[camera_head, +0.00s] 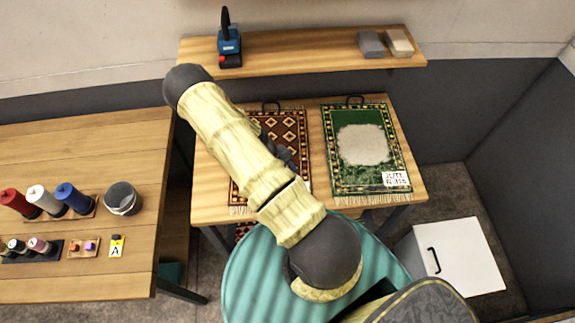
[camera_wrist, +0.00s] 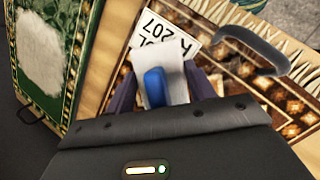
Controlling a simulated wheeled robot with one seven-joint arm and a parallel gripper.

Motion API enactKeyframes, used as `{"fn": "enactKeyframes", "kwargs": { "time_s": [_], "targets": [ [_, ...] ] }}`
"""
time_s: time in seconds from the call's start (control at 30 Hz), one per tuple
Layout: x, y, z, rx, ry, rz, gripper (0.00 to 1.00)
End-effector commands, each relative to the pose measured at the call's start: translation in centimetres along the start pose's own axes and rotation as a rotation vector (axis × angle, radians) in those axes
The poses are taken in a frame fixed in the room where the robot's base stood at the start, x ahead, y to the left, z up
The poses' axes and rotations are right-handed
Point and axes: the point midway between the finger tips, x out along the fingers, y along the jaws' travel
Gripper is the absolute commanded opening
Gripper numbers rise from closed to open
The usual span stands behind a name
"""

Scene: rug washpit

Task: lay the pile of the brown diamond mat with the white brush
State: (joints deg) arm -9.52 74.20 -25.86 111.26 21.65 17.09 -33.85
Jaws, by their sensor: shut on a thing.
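The brown diamond mat (camera_head: 291,135) lies flat on the wooden table, partly hidden by my arm in the head view. My gripper (camera_wrist: 163,82) is shut on a white block with a blue part, seemingly the white brush (camera_wrist: 175,68), over the mat near the label. I cannot tell whether the brush touches the pile. In the head view my gripper (camera_head: 284,155) is mostly hidden behind the arm.
A green mat (camera_head: 335,175) labelled JUTE lies to the right on the same table (camera_head: 210,200). A shelf (camera_head: 300,56) stands behind; a side table (camera_head: 60,150) holds spools and a bucket (camera_head: 123,199). A white cabinet (camera_head: 465,262) is at right.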

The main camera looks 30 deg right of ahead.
Motion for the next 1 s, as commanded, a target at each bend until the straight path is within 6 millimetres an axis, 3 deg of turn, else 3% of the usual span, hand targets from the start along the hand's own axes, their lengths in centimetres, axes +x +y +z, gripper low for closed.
{"fn": "enactKeyframes", "kwargs": {
  "time_s": [0.03, 0.5, 1.0],
  "targets": [
    [-1.4, 0.5, 0.4, 0.003, 0.005, 0.001, 0.26],
    [-5.8, 1.6, 2.2, 0.000, 0.005, 0.003, 0.26],
    [-6.0, 2.1, 2.6, 0.009, 0.002, -0.001, 0.26]
  ]
}}
